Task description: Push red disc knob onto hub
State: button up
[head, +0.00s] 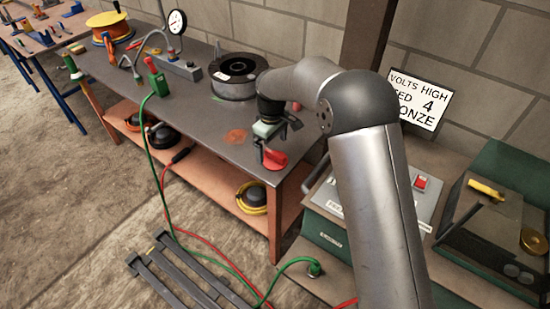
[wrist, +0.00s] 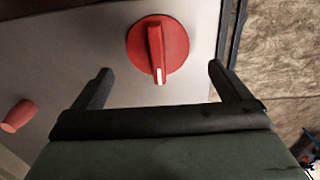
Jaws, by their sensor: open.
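The red disc knob (wrist: 158,45) has a raised grip bar with a white mark at one end. It shows in the wrist view against the grey bench top, beyond my gripper's fingertips and roughly between them. It also shows in the head view (head: 274,159), just below my gripper (head: 266,142) near the bench's front edge. My gripper (wrist: 163,72) is open, its two dark fingers spread wider than the knob, with nothing visible held. I cannot make out whether anything lies under the knob, and I cannot identify the hub in either view.
A small red cylinder (wrist: 18,115) is at the wrist view's left. A black spool (head: 233,76), a gauge (head: 175,24) and a green-handled tool (head: 156,77) stand on the bench (head: 190,118). A control box (head: 335,215) is at right. Cables hang in front.

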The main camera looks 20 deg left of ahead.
aim_at(274, 152)
jog(key=shift+d+f, duration=0.15)
jog(key=shift+f, duration=0.85)
jog(key=shift+d+f, duration=0.1)
jog(key=shift+f, duration=0.85)
jog(key=c, duration=1)
jog(key=shift+r, duration=0.15)
jog(key=shift+r, duration=0.6)
jog(key=s+d+r, duration=0.3)
jog(key=r, duration=0.1)
jog(key=s+d+r+b, duration=0.1)
jog(key=s+d+r, duration=0.2)
jog(key=d, duration=0.1)
jog(key=s+d+r+b, duration=0.1)
jog(key=s+d+r, duration=0.2)
jog(key=r, duration=0.1)
jog(key=shift+s+d+r, duration=0.2)
jog(key=shift+d+r, duration=0.05)
jog(key=shift+r, duration=0.05)
